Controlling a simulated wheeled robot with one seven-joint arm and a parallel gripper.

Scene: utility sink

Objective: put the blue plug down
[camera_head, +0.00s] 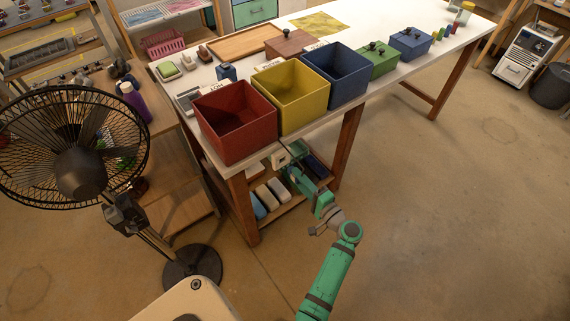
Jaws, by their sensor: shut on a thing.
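My green arm reaches up from the bottom of the view to the front edge of the long white-topped table (392,82). My gripper (281,156) is at that edge, just below the yellow bin and right of the red bin in the picture. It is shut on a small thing. The blue plug cannot be made out clearly at this size, and the fingertips are partly hidden by the gripper's own body.
A red bin (236,125), a yellow bin (300,97) and a blue bin (336,77) line the table front. Green (378,62) and blue (410,43) lidded boxes stand further right. A fan (78,172) is at left.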

